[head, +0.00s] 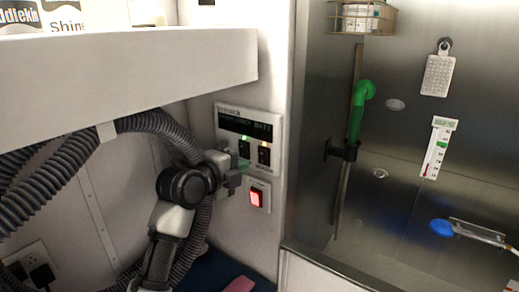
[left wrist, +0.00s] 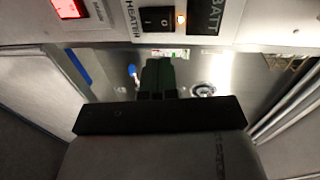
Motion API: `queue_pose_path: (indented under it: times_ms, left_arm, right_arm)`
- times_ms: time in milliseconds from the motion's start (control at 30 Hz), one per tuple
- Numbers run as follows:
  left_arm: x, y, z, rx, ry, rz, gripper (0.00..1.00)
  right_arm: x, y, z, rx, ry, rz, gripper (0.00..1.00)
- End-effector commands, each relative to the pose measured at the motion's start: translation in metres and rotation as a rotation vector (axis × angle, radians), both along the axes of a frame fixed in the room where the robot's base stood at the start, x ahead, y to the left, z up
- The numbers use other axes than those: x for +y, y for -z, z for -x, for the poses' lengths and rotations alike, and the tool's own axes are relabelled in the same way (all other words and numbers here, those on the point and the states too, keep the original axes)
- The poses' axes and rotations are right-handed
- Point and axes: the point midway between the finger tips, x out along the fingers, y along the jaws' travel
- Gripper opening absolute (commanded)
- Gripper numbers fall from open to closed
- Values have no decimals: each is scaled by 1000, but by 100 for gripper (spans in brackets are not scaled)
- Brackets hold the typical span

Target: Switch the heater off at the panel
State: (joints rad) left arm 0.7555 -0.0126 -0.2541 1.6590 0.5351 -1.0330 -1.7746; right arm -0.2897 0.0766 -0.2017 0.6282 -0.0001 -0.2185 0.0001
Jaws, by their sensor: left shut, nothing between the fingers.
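The switch panel (head: 248,124) is on the white wall, with a dark display above two black rocker switches. The right rocker (head: 264,155) has a lit amber lamp above it, the left one (head: 244,148) a green lamp. In the left wrist view a black rocker (left wrist: 157,20) stands between a HEATER label (left wrist: 131,18) and a lit amber lamp (left wrist: 181,20). Which side is pressed I cannot tell. My left gripper (head: 234,179) is shut and empty, just below and left of the rockers. Its dark fingers show in the wrist view (left wrist: 158,78), apart from the rocker. My right gripper is not seen.
A red lit switch (head: 257,196) sits on a separate plate below the panel. A white shelf (head: 130,70) overhangs the left side, with grey hoses (head: 45,180) under it. A metal washing area with a green shower head (head: 359,105) lies right.

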Motion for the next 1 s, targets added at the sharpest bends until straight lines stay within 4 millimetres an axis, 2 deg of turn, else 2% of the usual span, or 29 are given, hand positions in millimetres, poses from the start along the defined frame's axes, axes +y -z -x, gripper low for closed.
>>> queue_pose_path:
  times_ms: [33, 200, 433, 633, 1000]
  left_arm:
    - [-6, -3, -8, 4, 1, 4, 0]
    - [-24, 4, -31, 4, 1, 2, 0]
    - [-40, 1, -55, 1, -1, 1, 0]
    - [-46, 2, -64, -1, -1, 0, 0]
    - [-47, 3, -65, -1, -1, 0, 0]
  right_arm:
    - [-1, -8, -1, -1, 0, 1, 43]
    - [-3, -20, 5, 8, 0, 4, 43]
    - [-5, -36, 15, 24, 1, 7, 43]
    - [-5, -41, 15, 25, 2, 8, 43]
    - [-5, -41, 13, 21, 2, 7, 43]
